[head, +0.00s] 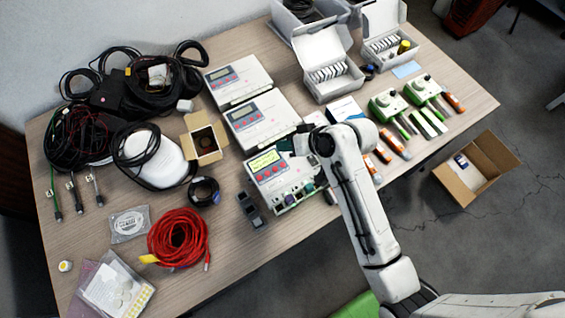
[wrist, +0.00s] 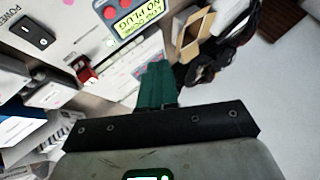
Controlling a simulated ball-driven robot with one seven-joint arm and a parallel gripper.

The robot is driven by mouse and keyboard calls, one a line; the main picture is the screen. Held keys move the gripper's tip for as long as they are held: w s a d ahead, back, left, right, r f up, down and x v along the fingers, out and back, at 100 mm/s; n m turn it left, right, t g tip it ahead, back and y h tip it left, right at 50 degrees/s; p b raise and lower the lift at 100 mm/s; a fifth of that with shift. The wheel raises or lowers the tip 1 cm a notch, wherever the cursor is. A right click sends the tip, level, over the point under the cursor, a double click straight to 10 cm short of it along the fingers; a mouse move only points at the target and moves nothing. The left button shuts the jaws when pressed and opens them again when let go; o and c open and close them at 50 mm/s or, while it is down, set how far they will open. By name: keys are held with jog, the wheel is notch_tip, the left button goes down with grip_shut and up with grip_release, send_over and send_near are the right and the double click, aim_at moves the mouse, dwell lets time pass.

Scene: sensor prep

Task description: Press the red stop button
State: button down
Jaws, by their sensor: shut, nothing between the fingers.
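The white tester (head: 285,185) nearest the front of the table has a lit yellow-green display (head: 263,160) and a row of red buttons (head: 268,173). In the wrist view the lit display (wrist: 139,18) is upside down and reads "NO PLUG"; red buttons (wrist: 110,12) show beside it. I cannot read which button is stop. My gripper (head: 286,144) is above the tester's far right edge. In the wrist view its teal fingers (wrist: 153,85) are shut and empty, apart from the red buttons.
Two similar testers (head: 262,120) stand behind, with unlit displays. A black rocker switch (wrist: 34,30) and sockets are on the lit tester's face. Green tools (head: 388,103) and orange-handled tools lie right of my arm.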

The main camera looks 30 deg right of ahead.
jog(key=b, duration=0.6)
send_over(283, 165)
jog(key=f, duration=0.6)
jog(key=shift+s+d+f, duration=0.2)
jog(key=shift+s+d, duration=0.05)
jog(key=shift+d, duration=0.1)
jog(key=shift+f, duration=0.9)
jog(key=shift+f, duration=0.1)
jog(key=shift+f+b, duration=0.3)
jog(key=shift+f, duration=0.4)
dwell(0.8)
jog(key=shift+r, duration=0.15)
jog(key=shift+r+p, duration=0.7)
jog(key=shift+p, duration=0.05)
